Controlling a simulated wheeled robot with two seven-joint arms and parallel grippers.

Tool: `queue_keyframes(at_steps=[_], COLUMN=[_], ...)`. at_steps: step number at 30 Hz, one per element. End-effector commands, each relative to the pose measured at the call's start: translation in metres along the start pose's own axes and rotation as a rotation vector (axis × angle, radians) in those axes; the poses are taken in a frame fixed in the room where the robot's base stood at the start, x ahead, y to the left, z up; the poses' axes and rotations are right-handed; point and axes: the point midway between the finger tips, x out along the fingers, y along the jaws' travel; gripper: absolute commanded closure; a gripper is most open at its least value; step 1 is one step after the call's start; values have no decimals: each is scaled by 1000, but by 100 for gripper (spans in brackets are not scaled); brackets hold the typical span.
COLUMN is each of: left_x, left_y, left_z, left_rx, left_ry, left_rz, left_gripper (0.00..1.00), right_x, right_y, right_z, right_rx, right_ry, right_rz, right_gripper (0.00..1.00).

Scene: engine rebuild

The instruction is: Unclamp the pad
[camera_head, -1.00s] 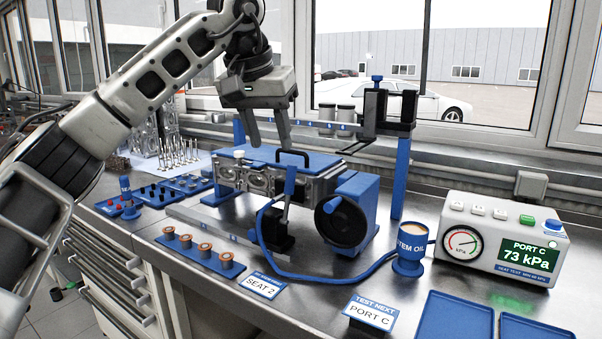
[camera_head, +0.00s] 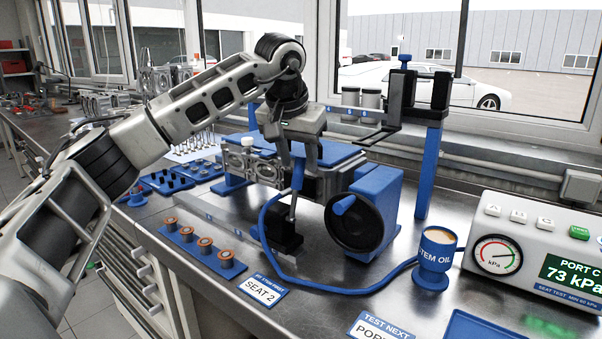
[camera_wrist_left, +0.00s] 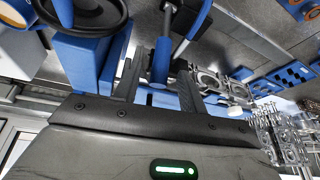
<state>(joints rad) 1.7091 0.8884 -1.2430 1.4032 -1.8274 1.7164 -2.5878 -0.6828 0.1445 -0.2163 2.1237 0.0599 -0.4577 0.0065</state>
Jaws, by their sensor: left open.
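The clamp's blue lever handle (camera_head: 298,176) stands upright at the front of the engine head (camera_head: 255,166). A black block (camera_head: 285,241), seemingly the clamp's pad or base, sits low in front of the head at the blue hose's end. My left gripper (camera_head: 299,178) is open, pointing down at the handle from above. In the left wrist view the blue handle (camera_wrist_left: 161,60) shows between the fingers (camera_wrist_left: 158,82); I cannot tell whether they touch it. The pad's contact face is hidden. My right gripper is not in view.
A blue handwheel unit (camera_head: 371,215) stands right of the handle, with a blue post (camera_head: 430,172) behind. The blue hose (camera_head: 330,287) runs to the right past the stem oil cup (camera_head: 435,258). The gauge box (camera_head: 520,255) reads 73 kPa. Copper-coloured parts (camera_head: 205,245) stand at front left.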

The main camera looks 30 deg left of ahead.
Motion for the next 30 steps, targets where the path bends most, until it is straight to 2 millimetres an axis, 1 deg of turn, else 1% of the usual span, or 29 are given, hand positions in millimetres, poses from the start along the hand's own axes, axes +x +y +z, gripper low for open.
queue_keyframes(at_steps=[1, 3, 7, 12, 19, 20, 21, 24, 30], left_x=[10, 21, 35, 42, 42, 42, 42, 42, 42], left_y=[0, 0, 0, 0, 0, 0, 0, 0, 1], left_z=[1, 1, 0, 0, 0, 0, 0, 0, 0], left_rx=[-1, -1, -1, 0, 0, 0, 0, 0, 0], left_ry=[-4, -3, -2, 0, 0, 0, 0, 0, 2], left_rz=[-1, 0, -1, 0, 0, 0, 0, 0, 1], left_gripper=[59, 59, 59, 59, 59, 64, 75, 100, 100], right_x=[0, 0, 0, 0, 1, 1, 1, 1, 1], right_y=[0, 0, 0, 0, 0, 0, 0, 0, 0], right_z=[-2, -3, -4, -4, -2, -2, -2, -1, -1], right_rx=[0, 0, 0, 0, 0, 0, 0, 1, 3], right_ry=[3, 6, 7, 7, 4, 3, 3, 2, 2], right_rz=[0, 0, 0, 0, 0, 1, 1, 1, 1], right_gripper=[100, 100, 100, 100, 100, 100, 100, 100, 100])
